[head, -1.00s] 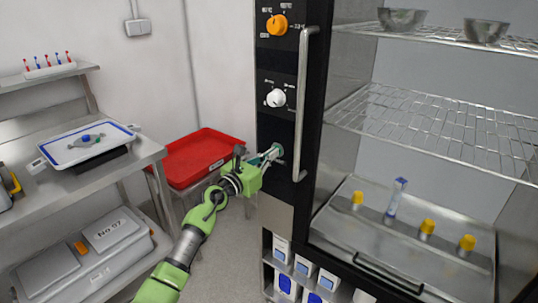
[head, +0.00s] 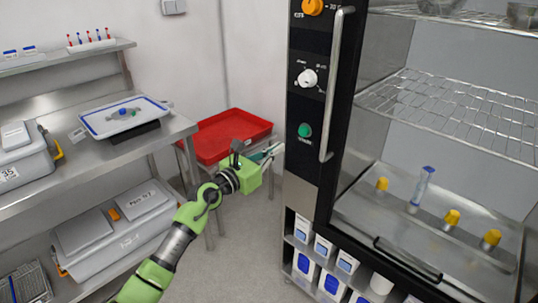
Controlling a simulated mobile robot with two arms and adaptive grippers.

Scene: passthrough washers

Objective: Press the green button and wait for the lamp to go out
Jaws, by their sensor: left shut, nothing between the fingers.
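My right gripper is not in view.
A metal door handle (head: 337,85) stands upright right of the button. A red tray (head: 220,135) lies behind my left gripper. A steel shelf unit (head: 180,128) with a white tray stands at the left. White boxes (head: 303,228) fill the shelf below the panel.

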